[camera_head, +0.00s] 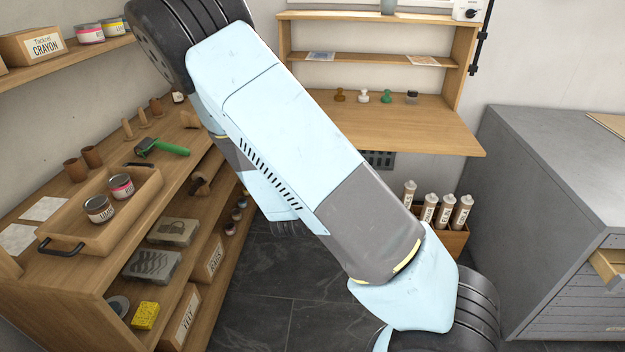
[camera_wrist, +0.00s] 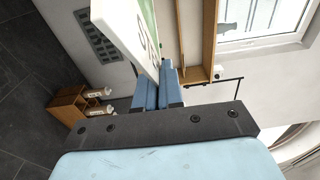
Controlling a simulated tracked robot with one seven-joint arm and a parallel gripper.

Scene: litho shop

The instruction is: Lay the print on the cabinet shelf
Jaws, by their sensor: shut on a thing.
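My gripper (camera_wrist: 171,78) shows its blue fingers in the wrist view. They are shut on a white, flat-sided thing (camera_wrist: 125,28) with dark lettering and a green part. Its upper part runs out of the picture, and I cannot tell if it is the print. In the head view my arm crosses the middle, and my gripper and the held thing are not seen. A wooden wall unit (camera_head: 464,50) stands at the back. Its narrow shelf (camera_head: 372,60) carries a bluish sheet (camera_head: 320,56) at left and a pale sheet (camera_head: 424,61) at right, with bare wood between.
Several stamps and a small jar stand on the wooden desk (camera_head: 440,128) below. A grey drawer cabinet (camera_head: 535,190) stands at right with a wooden drawer (camera_head: 608,268) pulled out. A wooden rack (camera_head: 75,275) with cans and tools fills the left. A box of cartridges (camera_head: 455,243) stands on the floor.

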